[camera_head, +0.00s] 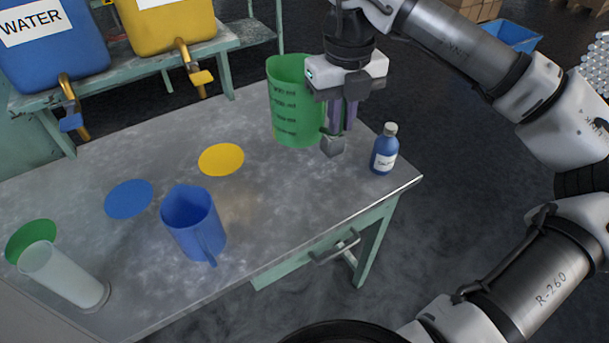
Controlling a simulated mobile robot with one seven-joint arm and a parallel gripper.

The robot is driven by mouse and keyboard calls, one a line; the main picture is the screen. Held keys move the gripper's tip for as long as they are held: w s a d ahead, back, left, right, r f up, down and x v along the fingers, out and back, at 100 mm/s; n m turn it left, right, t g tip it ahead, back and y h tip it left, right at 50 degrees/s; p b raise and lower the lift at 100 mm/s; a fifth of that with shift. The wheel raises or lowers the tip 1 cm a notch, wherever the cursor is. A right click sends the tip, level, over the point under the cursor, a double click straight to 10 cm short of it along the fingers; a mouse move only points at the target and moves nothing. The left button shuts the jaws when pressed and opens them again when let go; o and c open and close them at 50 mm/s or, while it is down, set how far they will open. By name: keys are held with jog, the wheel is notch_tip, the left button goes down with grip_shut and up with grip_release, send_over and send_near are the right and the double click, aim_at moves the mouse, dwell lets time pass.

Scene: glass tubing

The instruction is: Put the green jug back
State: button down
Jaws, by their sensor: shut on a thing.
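The green jug (290,105), with dark measuring marks on its side, is upright at the far right part of the grey table (280,190). My gripper (333,143) points down at the jug's right side and is shut on it, apparently at its handle, which the fingers mostly hide. I cannot tell whether the jug's base touches the table. A flat green disc (31,239) lies at the table's left end, with the top of a clear cylinder (68,278) partly over it in the picture.
A blue jug (192,222) stands near the front middle, by a blue disc (128,199) and a yellow disc (221,159). A small blue bottle (384,150) stands right of my gripper. Blue (60,70) and yellow (165,45) tanks with taps stand behind.

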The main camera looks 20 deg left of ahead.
jog(key=shift+w+f, duration=0.15)
jog(key=shift+w, duration=0.15)
notch_tip(320, 180, down, 19)
jog(key=p, duration=0.4)
jog(key=shift+s+f, duration=0.1)
jog(key=shift+f, duration=0.25)
jog(key=shift+f+b, duration=0.2)
jog(key=shift+b, duration=0.15)
jog(key=c, duration=1.5)
grip_release()
jog(key=shift+r, duration=0.1)
jog(key=shift+r, duration=0.1)
